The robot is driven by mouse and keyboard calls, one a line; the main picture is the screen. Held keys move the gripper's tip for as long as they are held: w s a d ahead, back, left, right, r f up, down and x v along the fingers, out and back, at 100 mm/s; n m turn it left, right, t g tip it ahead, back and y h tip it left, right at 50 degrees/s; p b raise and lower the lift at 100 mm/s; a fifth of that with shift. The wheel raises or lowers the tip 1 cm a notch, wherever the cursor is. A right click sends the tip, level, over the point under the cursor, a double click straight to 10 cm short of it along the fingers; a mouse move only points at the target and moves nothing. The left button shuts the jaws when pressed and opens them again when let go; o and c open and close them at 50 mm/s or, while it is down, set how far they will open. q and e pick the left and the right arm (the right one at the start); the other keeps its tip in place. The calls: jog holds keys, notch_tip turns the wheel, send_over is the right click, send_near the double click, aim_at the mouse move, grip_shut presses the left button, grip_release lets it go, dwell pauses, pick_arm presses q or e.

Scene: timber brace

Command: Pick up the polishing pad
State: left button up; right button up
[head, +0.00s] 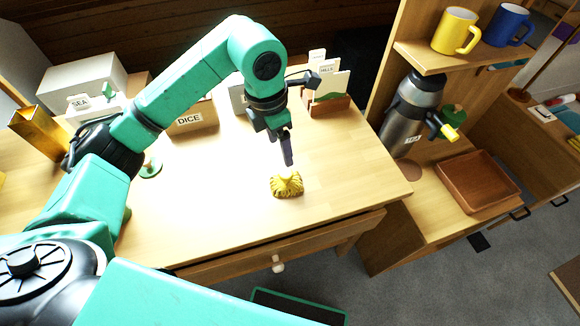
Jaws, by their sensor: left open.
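The polishing pad seems to be the yellow, ruffled, rounded thing (287,186) lying on the wooden table near its front edge. My left gripper (287,158) points down just above it, at its back side. The fingers are open, though from this angle they overlap and look like one dark finger. I see nothing held between them. I cannot tell whether the fingertips touch the pad. My right gripper is not in the head view.
On the wooden table (220,220), a box labelled DICE (190,120) and a card holder (328,103) stand behind the pad. A steel flask (405,115) and brown tray (478,181) are on the right unit. The tabletop around the pad is clear.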

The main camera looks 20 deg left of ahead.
pick_arm(q)
send_over(286, 173)
jog(key=s, duration=0.1)
jog(key=f, duration=0.4)
jog(key=shift+s+a+p, duration=0.1)
jog(key=shift+a+p, duration=0.3)
jog(key=f, duration=0.2)
jog(key=f+p, duration=0.1)
jog(key=f, duration=0.1)
jog(key=w+f+p, duration=0.1)
jog(key=f, duration=0.2)
jog(key=shift+d, duration=0.4)
jog(key=shift+f, duration=0.3)
jog(key=shift+w+f, duration=0.1)
jog(key=shift+w, duration=0.05)
jog(key=shift+c, duration=0.3)
grip_shut()
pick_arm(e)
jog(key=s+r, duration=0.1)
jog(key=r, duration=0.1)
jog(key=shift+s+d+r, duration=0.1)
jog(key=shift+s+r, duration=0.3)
pick_arm(q)
notch_tip(286, 173, up, 20)
jog(key=b, duration=0.2)
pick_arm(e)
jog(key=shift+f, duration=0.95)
